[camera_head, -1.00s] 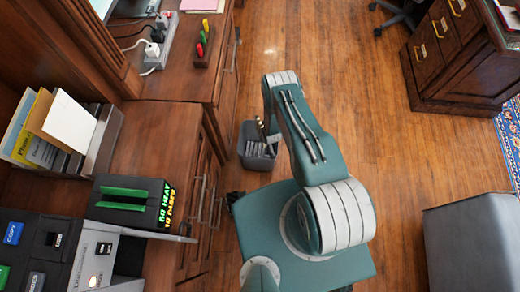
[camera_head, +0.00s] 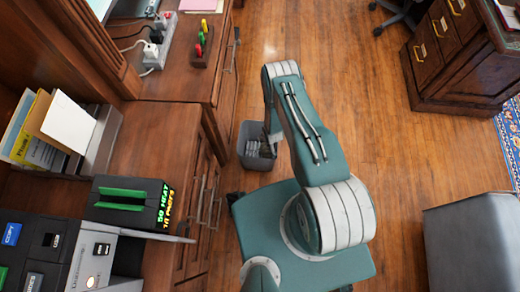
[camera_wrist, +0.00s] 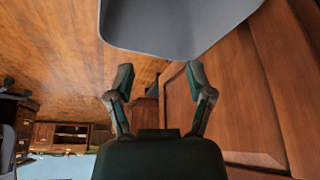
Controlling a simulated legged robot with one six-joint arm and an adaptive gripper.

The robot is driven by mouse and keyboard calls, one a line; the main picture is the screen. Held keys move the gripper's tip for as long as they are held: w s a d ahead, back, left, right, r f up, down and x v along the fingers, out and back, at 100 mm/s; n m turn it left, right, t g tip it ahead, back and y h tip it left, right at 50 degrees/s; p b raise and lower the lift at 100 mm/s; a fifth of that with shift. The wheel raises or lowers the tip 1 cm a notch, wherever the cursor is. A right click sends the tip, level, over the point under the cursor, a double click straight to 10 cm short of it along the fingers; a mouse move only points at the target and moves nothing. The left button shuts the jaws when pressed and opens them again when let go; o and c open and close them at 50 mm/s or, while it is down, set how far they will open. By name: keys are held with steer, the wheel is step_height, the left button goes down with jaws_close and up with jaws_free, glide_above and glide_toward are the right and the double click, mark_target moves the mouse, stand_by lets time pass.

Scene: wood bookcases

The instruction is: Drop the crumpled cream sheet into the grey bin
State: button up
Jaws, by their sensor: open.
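The grey bin (camera_head: 246,158) stands on the floor beside the drawers in the head view, with pale striped shapes inside that I cannot identify. In the wrist view the bin (camera_wrist: 180,40) fills the top middle, just beyond the fingertips. My gripper (camera_wrist: 160,68) is open, with its two fingers apart and nothing visible between them. In the head view it is mostly hidden behind my arm, at the bin's right side. I cannot make out the crumpled cream sheet in either view.
A wooden desk with drawers (camera_head: 165,135) borders the bin on the left. It carries a black display box (camera_head: 130,205) and upright folders (camera_head: 50,130). Open wood floor (camera_head: 310,40) lies behind and to the right. A grey padded block (camera_head: 470,240) stands at lower right.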

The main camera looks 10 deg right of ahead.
steer(key=v, duration=0.8)
steer(key=shift+s+r, duration=0.2)
steer(key=shift+r, duration=0.15)
